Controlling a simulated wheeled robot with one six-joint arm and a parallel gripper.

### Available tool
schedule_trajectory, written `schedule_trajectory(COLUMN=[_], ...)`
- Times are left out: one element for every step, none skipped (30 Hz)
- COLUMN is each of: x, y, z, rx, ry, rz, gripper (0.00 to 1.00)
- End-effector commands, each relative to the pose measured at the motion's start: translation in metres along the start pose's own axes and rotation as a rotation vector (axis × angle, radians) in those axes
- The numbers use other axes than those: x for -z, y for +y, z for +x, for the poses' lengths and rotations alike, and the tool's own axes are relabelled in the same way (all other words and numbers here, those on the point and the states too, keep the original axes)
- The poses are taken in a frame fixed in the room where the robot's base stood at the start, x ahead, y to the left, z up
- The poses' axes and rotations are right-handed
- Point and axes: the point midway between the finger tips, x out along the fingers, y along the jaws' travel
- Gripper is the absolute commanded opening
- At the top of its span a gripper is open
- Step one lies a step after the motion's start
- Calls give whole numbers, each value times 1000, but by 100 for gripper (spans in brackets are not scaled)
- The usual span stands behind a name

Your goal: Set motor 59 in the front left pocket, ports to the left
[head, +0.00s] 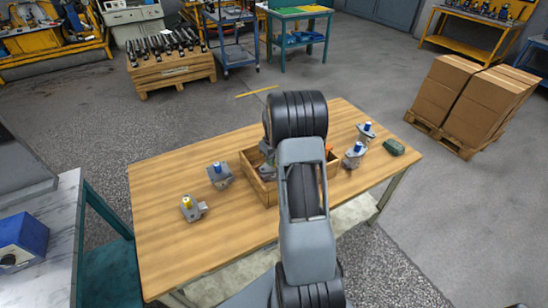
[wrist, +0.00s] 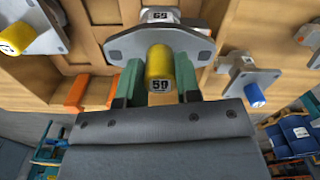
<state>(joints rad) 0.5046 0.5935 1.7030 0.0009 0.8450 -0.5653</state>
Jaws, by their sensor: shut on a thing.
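Motor 59 (wrist: 122,46) has a grey flange and a yellow shaft whose end carries a label that reads like 59. In the wrist view my gripper (wrist: 159,84) has its green fingers shut on it, one on each side of the shaft. The divided wooden crate (head: 250,172) stands on the table; the wrist view shows its wooden boards (wrist: 90,50) around and behind the motor. In the head view my arm hides the gripper, the held motor and much of the crate. I cannot tell whether the motor touches the crate floor.
A yellow-shafted motor (head: 192,208) and a blue-shafted motor (head: 220,175) stand left of the crate. Two blue-shafted motors (head: 354,154) (head: 367,131) and a dark green object (head: 394,146) are to the right. The table's (head: 165,255) front left is clear.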

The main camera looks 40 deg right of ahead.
Motion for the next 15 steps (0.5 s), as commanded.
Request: schedule_trajectory(x=[0,0,0,0,0,0,0,0,0,0,0,0,0,0,0], y=[0,0,0,0,0,0,0,0,0,0,0,0,0,0,0], z=[5,7,10,12,14,16,18,20,23,25,27,29,31,33,35], rx=[-1,-1,-1,-1,-1,-1,-1,-1,-1,-1,-1,-1,-1,-1,-1], ry=[2,2,2,2,2,2,2,2,2,2,2,2,2,2,2], rz=[0,0,0,0,0,0,0,0,0,0,0,0,0,0,0], gripper=[0,0,0,0,0,0,0,0,0,0,0,0,0,0,0])
